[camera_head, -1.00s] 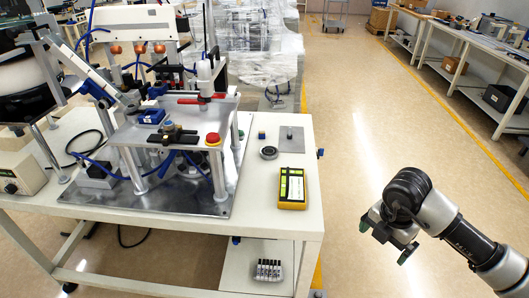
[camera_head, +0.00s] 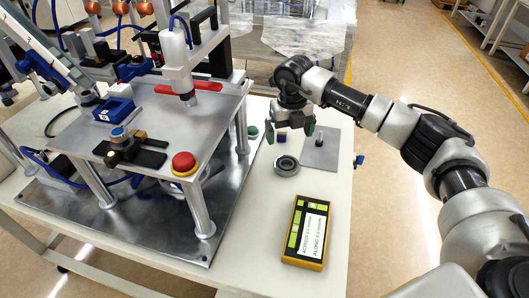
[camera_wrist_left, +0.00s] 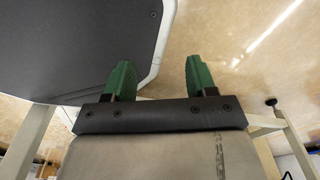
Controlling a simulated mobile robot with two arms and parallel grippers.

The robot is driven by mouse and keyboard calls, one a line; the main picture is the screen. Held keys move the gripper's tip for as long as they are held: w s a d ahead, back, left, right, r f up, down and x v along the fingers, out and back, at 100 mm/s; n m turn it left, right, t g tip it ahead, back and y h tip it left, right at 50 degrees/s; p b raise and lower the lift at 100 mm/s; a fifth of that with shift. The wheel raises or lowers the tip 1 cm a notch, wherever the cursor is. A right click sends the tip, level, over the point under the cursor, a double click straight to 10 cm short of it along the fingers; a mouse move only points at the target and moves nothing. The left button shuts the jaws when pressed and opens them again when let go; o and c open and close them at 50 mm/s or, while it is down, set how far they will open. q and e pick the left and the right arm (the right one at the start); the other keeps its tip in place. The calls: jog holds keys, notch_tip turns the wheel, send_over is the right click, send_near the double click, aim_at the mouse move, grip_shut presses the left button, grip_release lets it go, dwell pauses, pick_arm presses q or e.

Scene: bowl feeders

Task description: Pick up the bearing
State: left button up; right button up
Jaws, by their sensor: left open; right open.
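The bearing (camera_head: 286,165) is a dark grey ring lying flat on the white table (camera_head: 262,225), right of the metal fixture. My right gripper (camera_head: 290,132) is open and empty, with green fingertips apart. It hangs over the table just behind the bearing in the head view and does not touch it. My left gripper (camera_wrist_left: 158,78) shows only in the left wrist view. It is open, with nothing between its green fingers, beside a dark panel edge and above the floor.
A yellow and black device (camera_head: 307,233) lies in front. The fixture (camera_head: 140,135) with a red button (camera_head: 184,162) fills the left side.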

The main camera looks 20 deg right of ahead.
send_over(286, 162)
notch_tip(286, 162, down, 5)
jog(key=shift+w+a+r, duration=0.1)
jog(key=shift+w+r, duration=0.05)
jog(key=shift+r, duration=0.05)
jog(key=f, duration=0.2)
jog(key=f+p, duration=0.1)
jog(key=f, duration=0.2)
jog(key=shift+s, duration=0.2)
jog(key=shift+f, duration=0.4)
jog(key=c, duration=1)
pick_arm(q)
jog(key=shift+s+a+r, duration=0.25)
jog(key=shift+a+r, duration=0.15)
jog(key=shift+r, duration=0.1)
pick_arm(e)
jog(key=shift+w, duration=0.1)
jog(key=shift+c, duration=0.2)
jog(key=shift+r, duration=0.15)
